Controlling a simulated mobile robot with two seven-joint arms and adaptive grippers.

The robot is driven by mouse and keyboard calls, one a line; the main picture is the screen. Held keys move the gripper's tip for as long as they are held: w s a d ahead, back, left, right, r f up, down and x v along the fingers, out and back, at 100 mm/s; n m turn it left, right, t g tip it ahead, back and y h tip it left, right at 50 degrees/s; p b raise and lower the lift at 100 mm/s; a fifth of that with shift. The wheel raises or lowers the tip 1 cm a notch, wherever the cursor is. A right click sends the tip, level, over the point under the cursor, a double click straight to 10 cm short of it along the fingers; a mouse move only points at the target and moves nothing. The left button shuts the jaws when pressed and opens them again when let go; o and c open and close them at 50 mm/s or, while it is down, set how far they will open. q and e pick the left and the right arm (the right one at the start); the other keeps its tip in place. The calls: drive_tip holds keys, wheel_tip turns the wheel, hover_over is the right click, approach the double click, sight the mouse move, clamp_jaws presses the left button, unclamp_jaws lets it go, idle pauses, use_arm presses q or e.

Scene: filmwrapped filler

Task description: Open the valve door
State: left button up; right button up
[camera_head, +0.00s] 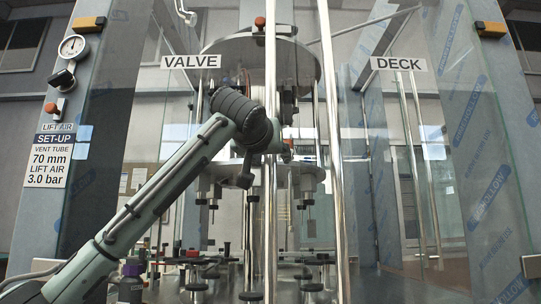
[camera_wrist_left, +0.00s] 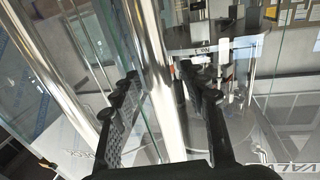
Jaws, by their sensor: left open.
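The valve door is a clear glass panel with a VALVE label (camera_head: 191,62). A long vertical steel handle bar (camera_head: 270,75) stands at its right edge. The bar shows in the left wrist view (camera_wrist_left: 146,50), between the two black fingers of my left gripper (camera_wrist_left: 160,78). The fingers are open and spread to either side of the bar; I cannot tell whether either touches it. In the head view my left arm reaches up from the lower left, and its wrist hides part of the bar. My right gripper is not in view.
A second steel bar (camera_head: 331,120) stands close on the right, near the DECK label (camera_head: 397,64) and its glass. Behind the glass is filler machinery with a round plate (camera_head: 300,55). A frame post with a gauge (camera_head: 73,47) stands on the left.

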use_arm(q)
drive_tip(key=shift+c, duration=0.6)
clamp_jaws()
